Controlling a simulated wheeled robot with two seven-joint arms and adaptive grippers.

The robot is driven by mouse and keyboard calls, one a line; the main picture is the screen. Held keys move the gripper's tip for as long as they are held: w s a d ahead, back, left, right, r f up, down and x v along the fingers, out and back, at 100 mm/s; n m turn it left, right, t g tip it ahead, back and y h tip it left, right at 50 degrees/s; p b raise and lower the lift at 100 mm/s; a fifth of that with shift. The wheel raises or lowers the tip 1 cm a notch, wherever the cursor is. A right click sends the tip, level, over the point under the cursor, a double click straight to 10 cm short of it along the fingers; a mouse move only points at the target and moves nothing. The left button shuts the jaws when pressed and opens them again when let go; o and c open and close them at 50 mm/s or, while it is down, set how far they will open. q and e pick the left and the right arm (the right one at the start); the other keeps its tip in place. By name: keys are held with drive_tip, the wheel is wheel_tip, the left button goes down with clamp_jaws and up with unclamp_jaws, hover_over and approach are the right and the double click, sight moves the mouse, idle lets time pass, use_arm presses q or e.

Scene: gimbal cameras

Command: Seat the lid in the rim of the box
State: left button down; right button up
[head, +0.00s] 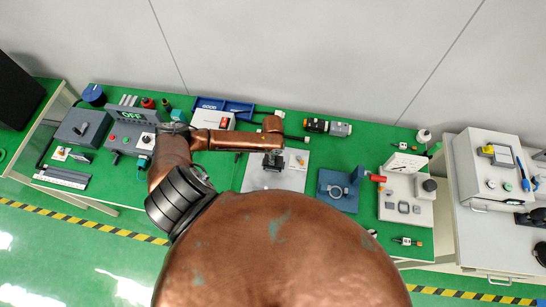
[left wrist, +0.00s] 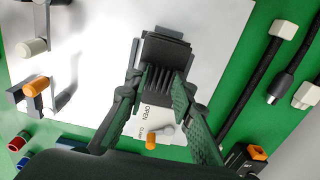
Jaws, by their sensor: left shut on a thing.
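My left gripper (head: 272,160) is over the pale plate (head: 256,181) in the middle of the bench. In the left wrist view its fingers (left wrist: 158,82) are closed on a dark ribbed piece (left wrist: 155,77), which I take to be the lid. A dark grey block with stepped edges (left wrist: 166,49) lies just past the fingertips; it may be the box or part of the same piece. I cannot tell whether they touch or how the rim lies. The fingers hide much of this spot. My right gripper is not in view.
A white part marked OPEN (left wrist: 150,121) and orange-tipped levers (left wrist: 36,86) are close to the gripper. Black cables with pale ends (left wrist: 284,29) lie on the green bench. A blue-grey fixture (head: 338,192) stands right of the plate, a grey knobbed unit (head: 82,127) far left.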

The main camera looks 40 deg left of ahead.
use_arm(q)
drive_tip(key=shift+p, duration=0.4)
idle(0.4)
drive_tip(key=shift+r, duration=0.1)
idle(0.5)
drive_tip(key=shift+p, duration=0.4)
drive_tip(key=shift+p, duration=0.35)
idle(0.4)
drive_tip(key=shift+f, duration=0.35)
drive_tip(key=shift+f+b, duration=0.45)
drive_tip(key=shift+f, duration=0.15)
drive_tip(key=c, duration=1.6)
unclamp_jaws()
